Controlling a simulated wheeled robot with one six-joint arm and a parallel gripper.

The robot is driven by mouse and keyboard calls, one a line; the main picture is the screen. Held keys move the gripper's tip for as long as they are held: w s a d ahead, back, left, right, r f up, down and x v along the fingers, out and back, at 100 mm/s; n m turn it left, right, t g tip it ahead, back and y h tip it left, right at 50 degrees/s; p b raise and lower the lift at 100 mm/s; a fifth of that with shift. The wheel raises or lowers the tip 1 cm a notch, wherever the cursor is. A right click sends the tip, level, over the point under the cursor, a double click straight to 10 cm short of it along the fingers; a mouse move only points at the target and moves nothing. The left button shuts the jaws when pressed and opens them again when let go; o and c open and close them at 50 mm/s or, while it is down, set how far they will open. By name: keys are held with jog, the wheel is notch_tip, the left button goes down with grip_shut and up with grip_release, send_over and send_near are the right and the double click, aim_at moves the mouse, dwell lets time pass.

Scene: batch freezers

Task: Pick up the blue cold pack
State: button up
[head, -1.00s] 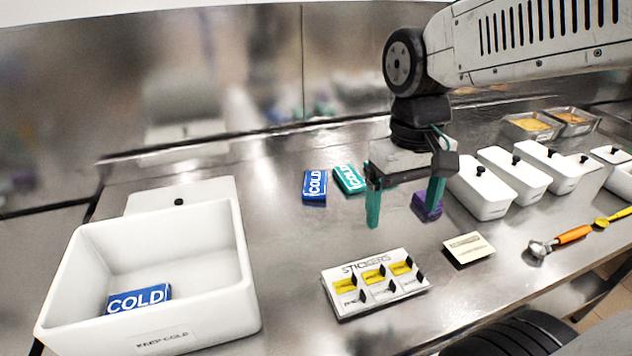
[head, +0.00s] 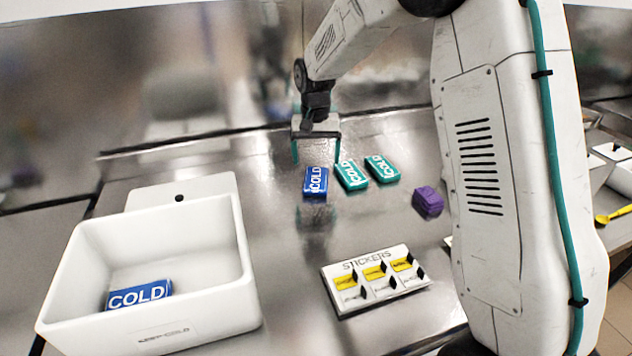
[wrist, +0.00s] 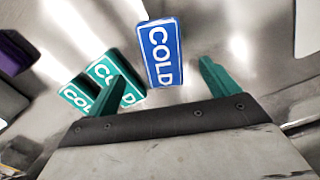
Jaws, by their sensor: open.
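A blue cold pack (head: 316,182) lies on the steel counter, left of two teal packs. It also shows in the wrist view (wrist: 160,52), ahead of my gripper and roughly between the lines of its fingers. My gripper (head: 316,158) is open and empty, above and behind the blue pack in the head view. In the wrist view its teal fingers (wrist: 160,85) are spread wide, with the left one overlapping a teal pack in the picture. A second blue cold pack (head: 140,295) lies inside the white bin (head: 232,270) at the left.
Two teal packs (head: 351,175) (head: 383,169) lie close to the right of the blue pack. A purple block (head: 428,201) is farther right. A sticker tray (head: 375,281) lies in front. The counter between bin and blue pack is clear.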

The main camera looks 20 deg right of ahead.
aim_at(316, 177)
jog(key=shift+w+r+m+t, duration=0.3)
jog(key=shift+w+r, duration=0.2)
notch_tip(316, 177, down, 8)
jog(key=shift+s+d+r, duration=0.1)
jog(key=shift+s+r, duration=0.05)
jog(key=shift+c, duration=0.4)
jog(key=c, duration=1.2)
jog(key=shift+r, duration=0.1)
